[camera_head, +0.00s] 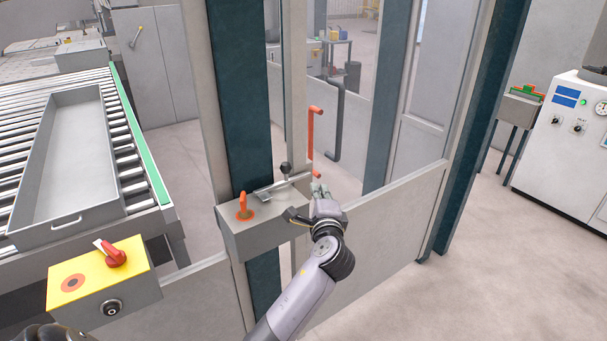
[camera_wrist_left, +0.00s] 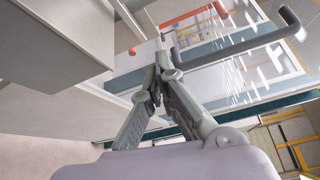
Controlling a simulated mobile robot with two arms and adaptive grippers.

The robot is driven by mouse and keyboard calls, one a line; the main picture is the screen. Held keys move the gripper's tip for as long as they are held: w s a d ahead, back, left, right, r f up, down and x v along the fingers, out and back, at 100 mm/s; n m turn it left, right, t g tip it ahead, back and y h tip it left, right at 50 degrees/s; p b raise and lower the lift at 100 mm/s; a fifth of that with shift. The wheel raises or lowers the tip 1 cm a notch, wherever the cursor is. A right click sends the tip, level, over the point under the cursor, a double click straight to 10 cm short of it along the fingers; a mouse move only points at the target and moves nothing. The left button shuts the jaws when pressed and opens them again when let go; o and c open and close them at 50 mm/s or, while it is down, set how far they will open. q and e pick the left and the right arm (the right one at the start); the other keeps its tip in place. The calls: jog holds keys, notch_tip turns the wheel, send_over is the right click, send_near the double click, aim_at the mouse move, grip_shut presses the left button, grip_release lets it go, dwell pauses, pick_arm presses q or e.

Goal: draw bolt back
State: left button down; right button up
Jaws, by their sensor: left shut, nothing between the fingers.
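The bolt (camera_head: 281,187) is a silver bar with a black ball knob (camera_head: 286,168), lying along the top of a grey lock box (camera_head: 262,232) on the door frame. An orange lever (camera_head: 243,206) stands on the same box, left of the bolt. My left gripper (camera_head: 318,188) is shut and empty, just right of the bolt's right end. I cannot tell whether it touches the bolt. Its closed fingers also show in the left wrist view (camera_wrist_left: 165,65), with a grey box-like body at upper left.
An orange door handle (camera_head: 314,140) and a dark grey handle (camera_head: 338,120) stand just behind my gripper. A yellow switch box (camera_head: 95,272) with a red knob is at lower left, beside a roller conveyor carrying a grey tray (camera_head: 27,190). Open floor lies at right.

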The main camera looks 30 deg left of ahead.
aim_at(301, 174)
pick_arm(q)
jog(key=p+x, duration=0.2)
jog(key=x, duration=0.8)
jog(key=shift+a, duration=0.15)
jog(key=s+p, duration=0.1)
jog(key=s+a+p, duration=0.1)
jog(key=shift+s+a+r+p, duration=0.35)
jog(key=shift+s+r+p, duration=0.05)
jog(key=shift+s+a, duration=0.15)
jog(key=shift+s, duration=0.25)
jog(key=shift+w, duration=0.1)
jog(key=shift+f, duration=0.1)
